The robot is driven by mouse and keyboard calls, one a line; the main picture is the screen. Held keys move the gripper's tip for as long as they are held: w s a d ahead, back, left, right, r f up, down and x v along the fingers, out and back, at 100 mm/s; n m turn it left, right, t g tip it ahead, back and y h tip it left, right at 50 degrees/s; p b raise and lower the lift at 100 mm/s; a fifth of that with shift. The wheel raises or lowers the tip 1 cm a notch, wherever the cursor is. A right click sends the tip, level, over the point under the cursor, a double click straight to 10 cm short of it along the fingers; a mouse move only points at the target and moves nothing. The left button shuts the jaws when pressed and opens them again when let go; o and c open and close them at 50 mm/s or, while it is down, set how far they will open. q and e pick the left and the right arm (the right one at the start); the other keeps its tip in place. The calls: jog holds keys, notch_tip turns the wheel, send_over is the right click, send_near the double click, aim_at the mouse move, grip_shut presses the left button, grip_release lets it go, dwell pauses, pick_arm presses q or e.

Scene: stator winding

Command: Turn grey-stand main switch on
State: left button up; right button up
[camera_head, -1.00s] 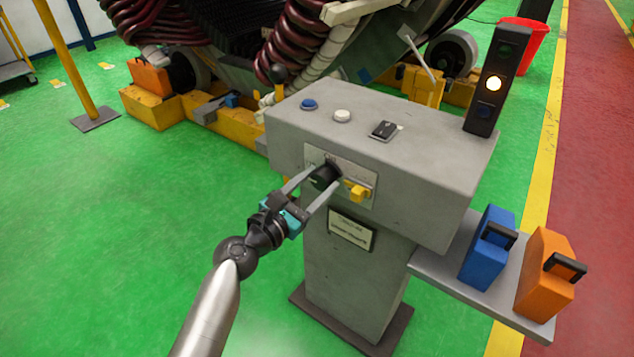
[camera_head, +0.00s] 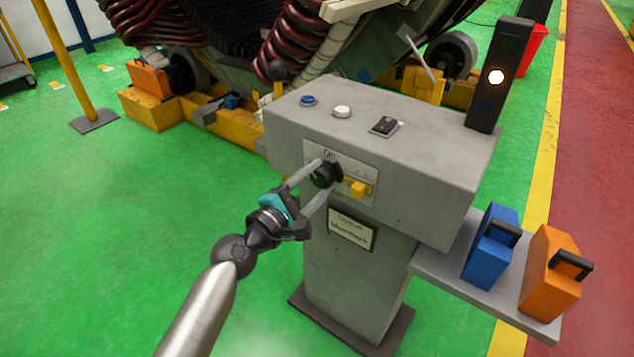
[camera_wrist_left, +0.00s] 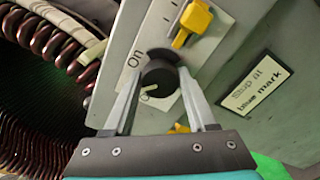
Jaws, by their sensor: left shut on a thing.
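The main switch, a black round knob (camera_head: 326,174), sits on a pale plate (camera_head: 366,198) on the front of the grey stand (camera_head: 290,133). My left gripper (camera_head: 321,178) has its two fingers on opposite sides of the knob and is shut on it. The left wrist view shows the knob (camera_wrist_left: 161,76) between the fingers (camera_wrist_left: 160,82), with a pale pointer line on its face. The word "On" shows beside it; another marking below is partly covered by a finger. My right gripper is not in view.
A yellow switch (camera_head: 357,188) is close beside the knob. The stand's top bears a blue button (camera_head: 308,100), a white button (camera_head: 342,111) and a black rocker (camera_head: 385,125). A signal tower (camera_head: 500,75) has its middle lamp lit. Blue (camera_head: 490,247) and orange (camera_head: 553,272) cases stand on a side shelf.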

pick_arm(q)
jog(key=shift+f+m, duration=0.1)
jog(key=shift+m, duration=0.9)
jog(key=m, duration=0.2)
jog(key=shift+m+b, duration=0.4)
jog(key=shift+m, duration=2.1)
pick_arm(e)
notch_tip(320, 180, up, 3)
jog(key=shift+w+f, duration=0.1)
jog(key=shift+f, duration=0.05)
pick_arm(q)
jog(key=shift+m, duration=0.3)
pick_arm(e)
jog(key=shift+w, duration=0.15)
pick_arm(q)
jog(key=o, duration=1.4)
jog(key=shift+c, duration=0.2)
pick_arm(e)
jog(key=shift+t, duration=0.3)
